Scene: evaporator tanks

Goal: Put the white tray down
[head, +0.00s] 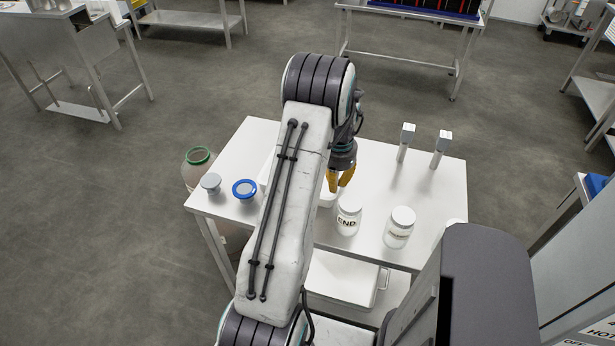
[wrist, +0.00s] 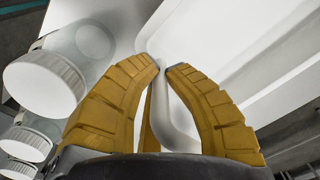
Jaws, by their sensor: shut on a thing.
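The white tray (head: 327,199) is at the white table, mostly hidden behind my arm in the head view. Only small parts of it show on either side of the arm. My gripper (head: 340,185), with yellow fingers, points down at the tray's right end. Whether the tray's underside touches the table top is hidden.
The white table (head: 425,197) holds a jar labelled END (head: 348,217), another white-lidded jar (head: 399,228), two upright grey-white posts (head: 405,143), a blue ring (head: 244,189) and a grey lid (head: 210,184). A green-rimmed container (head: 197,168) stands beside its left edge. A white bin (head: 342,279) sits below.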

